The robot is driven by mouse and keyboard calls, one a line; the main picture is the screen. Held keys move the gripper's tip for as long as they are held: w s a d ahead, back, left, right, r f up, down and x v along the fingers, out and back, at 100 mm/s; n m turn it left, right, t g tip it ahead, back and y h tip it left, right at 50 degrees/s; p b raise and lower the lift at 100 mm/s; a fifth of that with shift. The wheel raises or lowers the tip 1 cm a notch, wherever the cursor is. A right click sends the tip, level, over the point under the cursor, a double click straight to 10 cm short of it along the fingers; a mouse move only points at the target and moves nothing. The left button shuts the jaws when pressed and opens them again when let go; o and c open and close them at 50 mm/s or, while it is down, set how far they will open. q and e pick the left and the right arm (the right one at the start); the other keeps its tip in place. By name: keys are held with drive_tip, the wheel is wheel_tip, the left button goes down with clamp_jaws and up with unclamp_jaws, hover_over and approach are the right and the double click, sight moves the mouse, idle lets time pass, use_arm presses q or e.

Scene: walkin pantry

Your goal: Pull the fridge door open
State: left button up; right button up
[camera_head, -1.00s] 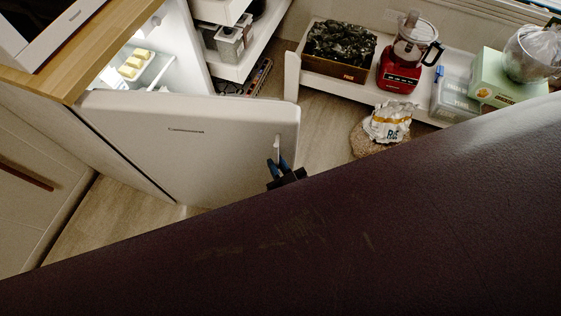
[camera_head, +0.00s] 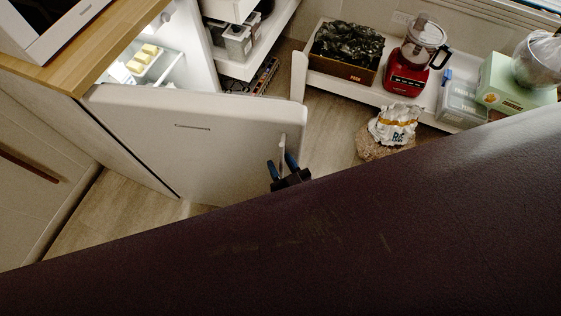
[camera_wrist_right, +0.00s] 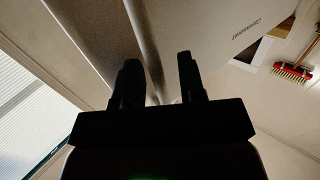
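The white fridge door (camera_head: 190,145) stands ajar in the head view, swung well out from the lit fridge interior (camera_head: 150,70). Its light handle (camera_head: 282,148) is near the free edge. My right gripper (camera_head: 282,165) has its blue fingers spread on either side of the handle's lower part; contact is not clear. In the right wrist view the dark fingers (camera_wrist_right: 158,85) are apart, with the pale door face (camera_wrist_right: 215,35) beyond them. My left gripper is not in view.
A wooden counter (camera_head: 85,55) tops the fridge. A low white shelf behind holds a red food processor (camera_head: 412,65), a box of black packets (camera_head: 345,50) and a green box (camera_head: 505,88). A sack (camera_head: 393,125) stands on the floor. A large dark surface blocks the lower view.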

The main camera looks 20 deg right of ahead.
drive_tip(key=s+d, duration=0.1)
drive_tip(key=s, duration=0.9)
drive_tip(key=shift+s+d+p, duration=0.2)
drive_tip(key=shift+s+p, duration=0.1)
